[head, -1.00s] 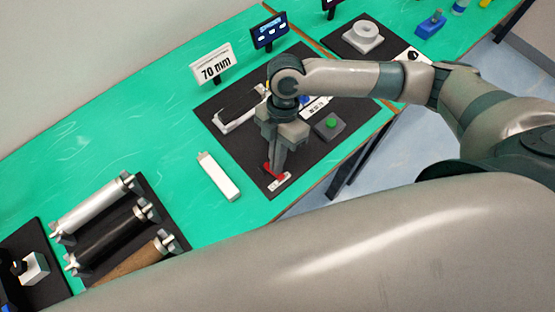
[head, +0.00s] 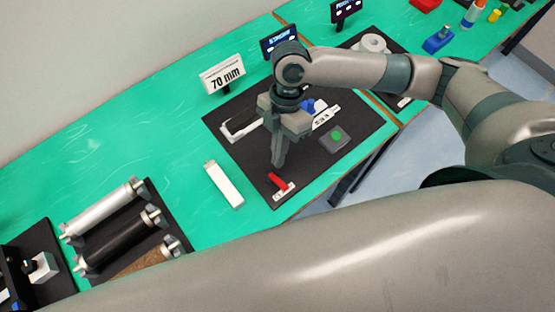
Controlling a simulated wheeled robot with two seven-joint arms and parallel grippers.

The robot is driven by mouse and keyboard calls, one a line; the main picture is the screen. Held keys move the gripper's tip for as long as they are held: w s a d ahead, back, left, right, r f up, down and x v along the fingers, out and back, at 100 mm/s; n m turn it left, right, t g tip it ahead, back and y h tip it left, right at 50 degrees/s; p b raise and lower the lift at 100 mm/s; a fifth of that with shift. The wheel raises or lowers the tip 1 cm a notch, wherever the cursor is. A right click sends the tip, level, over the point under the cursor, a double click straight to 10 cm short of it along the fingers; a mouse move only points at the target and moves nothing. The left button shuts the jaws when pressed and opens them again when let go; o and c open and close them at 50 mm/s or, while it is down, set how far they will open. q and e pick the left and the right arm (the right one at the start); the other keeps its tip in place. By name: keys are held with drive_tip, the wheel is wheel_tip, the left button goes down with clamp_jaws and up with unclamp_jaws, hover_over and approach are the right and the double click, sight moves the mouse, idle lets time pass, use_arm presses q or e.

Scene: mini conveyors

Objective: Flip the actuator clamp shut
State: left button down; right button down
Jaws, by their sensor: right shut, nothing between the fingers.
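The actuator clamp shows as a small red lever (head: 277,180) on a white labelled base (head: 286,192), at the near corner of the black mat (head: 245,160). How far the lever is folded is hard to tell at this size. My right gripper (head: 277,163) points down with its fingers together and empty. Its tips are just beyond the red lever in the picture, seemingly apart from it. My left gripper is not in view.
The mat also holds a grey box with a green button (head: 336,138), a blue part (head: 308,106) and a white-ended dark piece (head: 240,126). A white block (head: 223,184) lies left of the mat. A "70 mm" sign (head: 222,78) stands behind. Several cylinders (head: 118,239) lie lower left.

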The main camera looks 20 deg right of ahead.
drive_tip(key=b+v, duration=0.2)
drive_tip(key=v, duration=0.5)
drive_tip(key=shift+s+d+r, duration=0.2)
drive_tip(key=shift+s, duration=0.15)
drive_tip(key=shift+s, duration=0.1)
